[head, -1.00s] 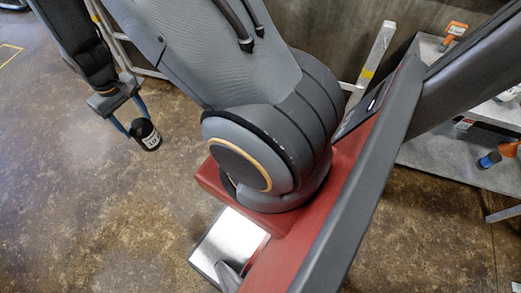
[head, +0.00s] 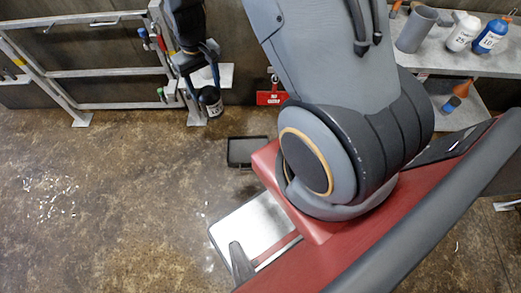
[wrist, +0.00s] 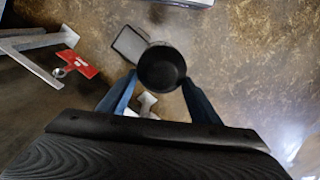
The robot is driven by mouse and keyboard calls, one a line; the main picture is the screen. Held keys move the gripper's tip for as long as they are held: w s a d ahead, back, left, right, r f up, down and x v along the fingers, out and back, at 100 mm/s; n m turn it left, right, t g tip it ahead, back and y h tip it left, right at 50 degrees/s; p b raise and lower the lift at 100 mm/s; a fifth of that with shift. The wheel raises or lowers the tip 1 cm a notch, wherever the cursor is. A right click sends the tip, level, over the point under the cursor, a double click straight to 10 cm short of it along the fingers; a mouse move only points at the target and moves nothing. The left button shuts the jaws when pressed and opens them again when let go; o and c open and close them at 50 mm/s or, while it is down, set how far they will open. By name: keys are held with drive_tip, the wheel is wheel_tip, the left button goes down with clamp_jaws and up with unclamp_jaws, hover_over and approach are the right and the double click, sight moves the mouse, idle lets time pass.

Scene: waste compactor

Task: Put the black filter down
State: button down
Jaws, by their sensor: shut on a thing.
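The black filter (wrist: 162,68) is a dark round cylinder with a pale label in the head view (head: 211,101). My gripper (wrist: 158,84) is shut on it, with a blue finger on each side. In the head view my gripper (head: 205,82) hangs from the arm at the upper left and holds the filter above the floor, in front of the metal frame. A dark shallow tray (head: 247,150) lies on the floor to the right of and below the filter in the head view. In the wrist view the tray (wrist: 130,43) shows just left of the filter.
A red dustpan-like thing (head: 272,95) stands near the wall. Metal rails (head: 90,75) stand at the left. A grey shelf (head: 455,65) at the upper right bears a grey cylinder (head: 416,29) and bottles (head: 462,34). The floor at the left is open, with scattered pale bits (head: 50,198).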

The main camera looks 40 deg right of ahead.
drive_tip(key=w+d+f+n+b, duration=0.2)
drive_tip(key=d+f+b, duration=0.3)
drive_tip(key=f+b, duration=1.1)
drive_tip(key=w+d+f+n+b, duration=0.2)
drive_tip(key=w+d+f+b, duration=0.2)
drive_tip(key=f+b, duration=1.3)
drive_tip(key=w+d+f+n+b, duration=0.2)
drive_tip(key=d+f+b, duration=0.6)
drive_tip(key=f+b, duration=0.8)
wheel_tip(320, 180, down, 14)
drive_tip(key=shift+w+f+g+b, duration=0.1)
drive_tip(key=shift+w+g+b, duration=0.2)
drive_tip(key=shift+w, duration=0.8)
drive_tip(key=shift+f, duration=0.1)
drive_tip(key=c, duration=0.6)
unclamp_jaws()
